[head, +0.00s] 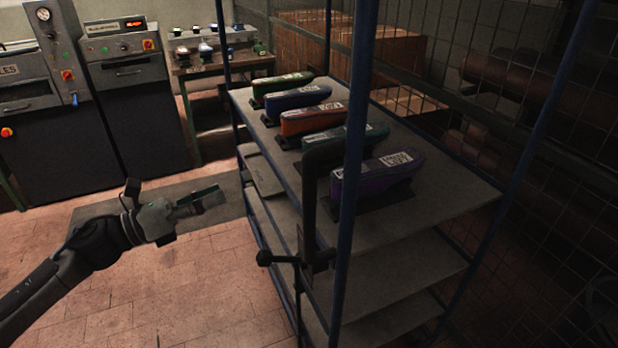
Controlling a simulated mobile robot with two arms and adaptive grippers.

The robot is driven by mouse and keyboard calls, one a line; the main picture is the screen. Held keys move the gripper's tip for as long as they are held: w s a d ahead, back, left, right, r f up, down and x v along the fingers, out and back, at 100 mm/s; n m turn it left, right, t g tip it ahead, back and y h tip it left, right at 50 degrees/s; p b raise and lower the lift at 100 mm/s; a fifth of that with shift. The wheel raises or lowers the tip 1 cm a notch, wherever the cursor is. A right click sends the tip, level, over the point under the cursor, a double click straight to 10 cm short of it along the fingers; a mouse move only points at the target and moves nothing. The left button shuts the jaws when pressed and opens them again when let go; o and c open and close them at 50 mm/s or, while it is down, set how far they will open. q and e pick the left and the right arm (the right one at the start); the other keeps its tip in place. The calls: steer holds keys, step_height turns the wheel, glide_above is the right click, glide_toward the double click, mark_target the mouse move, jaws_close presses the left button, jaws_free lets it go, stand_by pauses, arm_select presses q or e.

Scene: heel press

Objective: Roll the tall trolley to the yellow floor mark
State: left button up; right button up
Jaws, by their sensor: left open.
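The tall trolley (420,250) stands close in front of me at the right of the head view. It has blue upright posts and several grey shelves. My left gripper (212,197) is left of the trolley, above the floor, open and empty, apart from the handle. I see no yellow floor mark.
Two dark press machines (140,110) stand at the back left. A workbench (215,66) with small items is behind the trolley. A wire mesh fence (560,150) with cartons (385,55) behind it runs along the right. Tiled floor (190,290) is clear at the front left.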

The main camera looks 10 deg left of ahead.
mark_target(309, 188)
arm_select(q)
steer(key=s+d+r+m+g+h, duration=0.2)
steer(key=s+d+r+m+g, duration=0.35)
steer(key=s+m, duration=0.2)
steer(key=shift+m+t, duration=0.25)
steer(key=shift+m, duration=0.1)
steer(key=p+x, duration=0.4)
steer(key=x, duration=0.3)
steer(key=p+x, duration=0.4)
steer(key=x, duration=0.3)
steer(key=shift+w+d, duration=0.25)
steer(key=shift+w, duration=0.15)
jaws_close()
